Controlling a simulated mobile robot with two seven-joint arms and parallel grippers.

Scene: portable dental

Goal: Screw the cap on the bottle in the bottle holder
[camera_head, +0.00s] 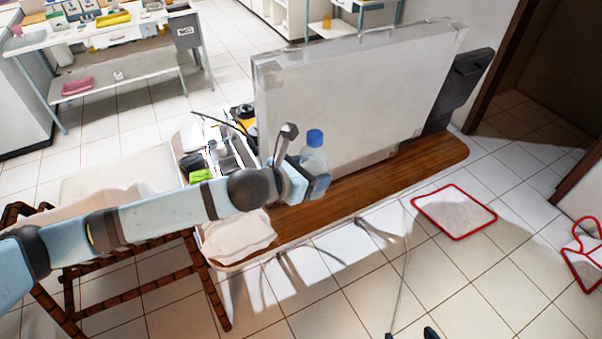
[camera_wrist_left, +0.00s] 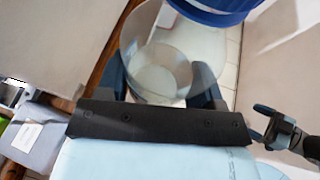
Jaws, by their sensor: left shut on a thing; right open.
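A clear bottle (camera_head: 314,158) with a blue cap (camera_head: 315,138) at its top stands about upright at the end of my left arm. My left gripper (camera_head: 316,184) is shut around the lower part of the bottle. In the left wrist view the clear bottle (camera_wrist_left: 160,70) sits between the fingers, with the blue cap (camera_wrist_left: 215,10) at the top edge. I cannot tell how tightly the cap sits. My right gripper (camera_wrist_left: 262,128) is open and empty, apart from the bottle; its tips also show at the bottom edge of the head view (camera_head: 410,334). I cannot make out a bottle holder.
A large pale panel (camera_head: 350,95) stands on a wooden tabletop (camera_head: 400,180) behind the bottle. A tray of small items (camera_head: 225,155) and a white cloth (camera_head: 238,238) lie to the left. A red-edged white mat (camera_head: 454,210) lies on the tiled floor at right.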

